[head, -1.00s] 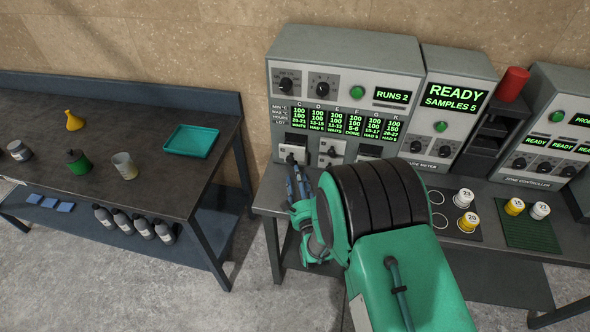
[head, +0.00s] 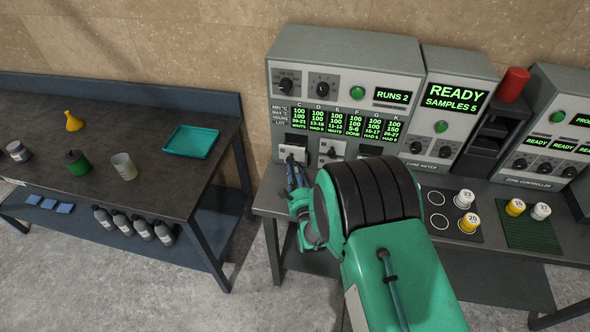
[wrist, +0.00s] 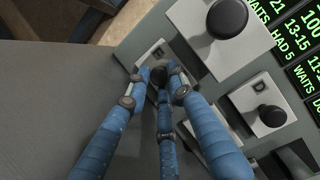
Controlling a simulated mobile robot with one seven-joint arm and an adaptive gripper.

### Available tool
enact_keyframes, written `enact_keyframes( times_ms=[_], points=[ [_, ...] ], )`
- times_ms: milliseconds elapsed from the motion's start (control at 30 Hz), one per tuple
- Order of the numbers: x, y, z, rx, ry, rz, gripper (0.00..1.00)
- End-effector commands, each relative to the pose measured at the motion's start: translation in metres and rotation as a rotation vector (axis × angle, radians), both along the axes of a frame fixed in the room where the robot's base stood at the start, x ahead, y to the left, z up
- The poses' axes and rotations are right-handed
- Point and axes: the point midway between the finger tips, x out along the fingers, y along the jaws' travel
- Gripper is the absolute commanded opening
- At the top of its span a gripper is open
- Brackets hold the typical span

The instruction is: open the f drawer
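The rubber press unit (head: 345,75) stands on a grey bench, with small light-grey drawer fronts that carry black knobs. In the wrist view my gripper (wrist: 159,82), with blue jointed fingers, surrounds a small dark knob (wrist: 160,72) on a lower drawer front. The label (wrist: 158,51) beside it is small and may be an F. Whether the fingertips press on the knob is not clear. The larger knob (wrist: 228,18) of the drawer above and the D drawer (wrist: 262,108) are near. In the head view my gripper (head: 298,183) is low at the press's left end; my arm hides the lower drawers.
Numbered white and yellow samples (head: 466,210) sit on mats on the bench. A separate dark table (head: 105,160) with containers and a teal tray (head: 191,141) is at left, across a gap.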

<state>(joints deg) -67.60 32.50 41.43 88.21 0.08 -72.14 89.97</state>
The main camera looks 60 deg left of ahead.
Motion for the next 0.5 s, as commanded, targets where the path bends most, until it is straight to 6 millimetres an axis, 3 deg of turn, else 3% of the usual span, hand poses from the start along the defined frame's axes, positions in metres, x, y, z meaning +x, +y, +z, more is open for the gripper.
enact_keyframes(
  times_ms=[267,500],
  points=[
    [-0.002,-0.002,0.000,0.000,0.000,0.001,0.00],
    [-0.020,-0.019,0.000,-0.001,0.000,0.001,0.00]
  ],
)
